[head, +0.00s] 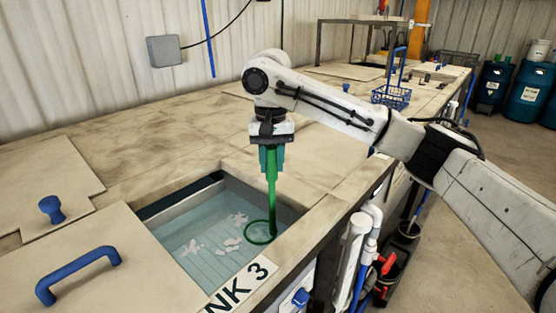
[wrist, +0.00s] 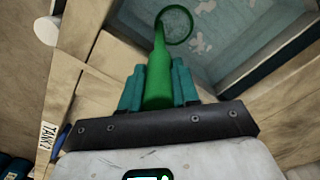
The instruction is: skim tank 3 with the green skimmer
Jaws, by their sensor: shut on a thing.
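My gripper (head: 271,157) is shut on the handle of the green skimmer (head: 272,195), which hangs nearly upright below it. In the wrist view the skimmer (wrist: 158,75) sits between the teal fingers of my gripper (wrist: 158,85). Its hoop is inside the opening of tank 3 (head: 205,240), at the right side near the wall, at about the water's surface; I cannot tell how deep it is. Several pale floating patches (head: 232,243) lie on the water to the left of the hoop and beside it. The "NK 3" label (head: 240,285) is on the front rim.
A lid with a blue handle (head: 78,270) lies left of the opening. Another lid has a blue knob (head: 51,209). A blue basket (head: 391,96) stands farther back on the bench. White pipes (head: 352,250) run along the bench front. Blue drums (head: 528,90) stand at the back right.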

